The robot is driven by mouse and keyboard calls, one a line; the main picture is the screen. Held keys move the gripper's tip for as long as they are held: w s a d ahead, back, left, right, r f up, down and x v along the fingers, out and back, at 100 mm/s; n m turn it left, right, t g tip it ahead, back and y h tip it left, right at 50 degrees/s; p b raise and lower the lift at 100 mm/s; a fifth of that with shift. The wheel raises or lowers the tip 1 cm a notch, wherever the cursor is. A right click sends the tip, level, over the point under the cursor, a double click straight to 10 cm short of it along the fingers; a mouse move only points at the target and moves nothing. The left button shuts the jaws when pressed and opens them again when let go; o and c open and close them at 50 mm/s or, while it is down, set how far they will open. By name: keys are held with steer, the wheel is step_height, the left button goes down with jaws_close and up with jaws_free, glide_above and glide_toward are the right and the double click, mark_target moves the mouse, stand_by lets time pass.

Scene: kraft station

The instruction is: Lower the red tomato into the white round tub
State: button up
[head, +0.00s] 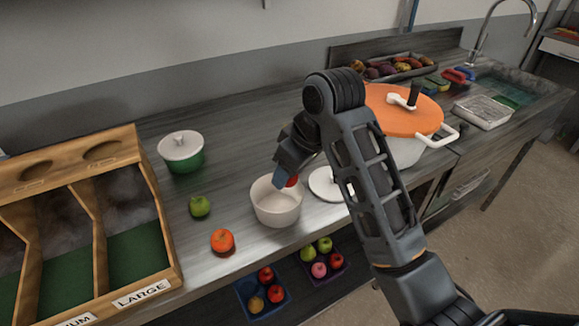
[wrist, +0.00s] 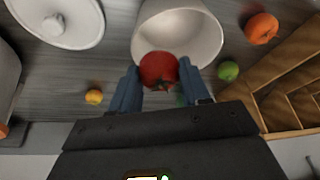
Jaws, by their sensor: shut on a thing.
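The red tomato (wrist: 158,68) is held between the two blue fingers of my gripper (wrist: 158,76). In the head view only a small part of the tomato (head: 292,181) shows beside the blue fingertip of my gripper (head: 283,179). The white round tub (head: 277,209) stands upright on the counter and looks empty inside. My gripper and the tomato appear at the tub's far right rim in the head view. In the wrist view the tomato overlaps the near edge of the tub (wrist: 205,40). I cannot tell its exact height above the rim.
A white lid (head: 327,185) lies right of the tub, and a large orange-lidded pot (head: 403,110) stands beyond it. A green apple (head: 200,206), an orange fruit (head: 222,241) and a green pot (head: 182,153) are on the left. A wooden sorter (head: 150,205) fills the far left.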

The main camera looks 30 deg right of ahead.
steer(key=shift+f+b, duration=0.4)
steer(key=shift+f, duration=0.8)
steer(key=shift+s+f, duration=0.1)
steer(key=shift+f, duration=0.05)
steer(key=o, duration=1.1)
steer(key=p+v, duration=0.2)
steer(key=v, duration=0.5)
steer(key=shift+r, duration=0.4)
steer(key=shift+s, duration=0.15)
